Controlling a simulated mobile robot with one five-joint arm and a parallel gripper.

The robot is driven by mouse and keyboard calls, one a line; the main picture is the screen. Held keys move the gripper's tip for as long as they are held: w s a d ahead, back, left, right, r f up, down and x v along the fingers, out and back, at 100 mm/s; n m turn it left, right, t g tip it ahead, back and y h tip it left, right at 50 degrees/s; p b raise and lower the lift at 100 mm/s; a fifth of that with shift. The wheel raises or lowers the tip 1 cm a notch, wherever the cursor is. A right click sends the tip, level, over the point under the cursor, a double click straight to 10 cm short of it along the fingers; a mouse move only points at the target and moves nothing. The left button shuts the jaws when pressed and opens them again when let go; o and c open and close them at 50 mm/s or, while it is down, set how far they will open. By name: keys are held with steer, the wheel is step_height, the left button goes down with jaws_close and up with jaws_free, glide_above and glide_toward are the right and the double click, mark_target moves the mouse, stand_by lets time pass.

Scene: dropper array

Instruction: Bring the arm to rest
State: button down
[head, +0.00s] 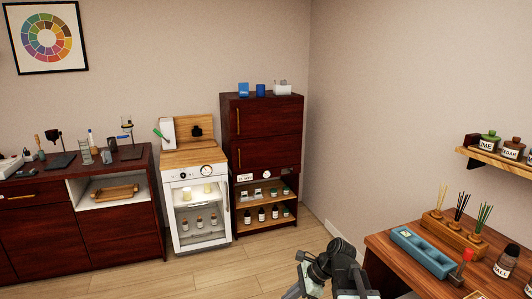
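My arm shows at the bottom of the head view, right of the middle, as a dark jointed shape with a grey link. My gripper (312,277) seems to be at its lower left end, partly cut by the bottom edge. It is too small and dark to tell whether its fingers are apart or together, and I see nothing clearly held in it. The arm stands just left of the wooden table at the right.
The wooden table (385,243) bears a blue tray (421,252), reed sticks in a wooden holder (454,237) and a red-topped dropper (463,266). A wall shelf (497,162) holds jars. A dark cabinet (266,150) and a white glass-fronted unit (197,178) stand behind. Open floor (235,270) lies left of my arm.

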steer(key=s+d+f+n+h, duration=0.2)
steer(key=s+d+n+h, duration=0.1)
steer(key=n, duration=0.5)
steer(key=s+d+f+n+h, duration=0.2)
steer(key=d+n+h, duration=0.2)
steer(key=n, duration=0.5)
steer(key=shift+s+d+g, duration=0.3)
steer(key=shift+s+d, duration=0.1)
steer(key=shift+d, duration=0.7)
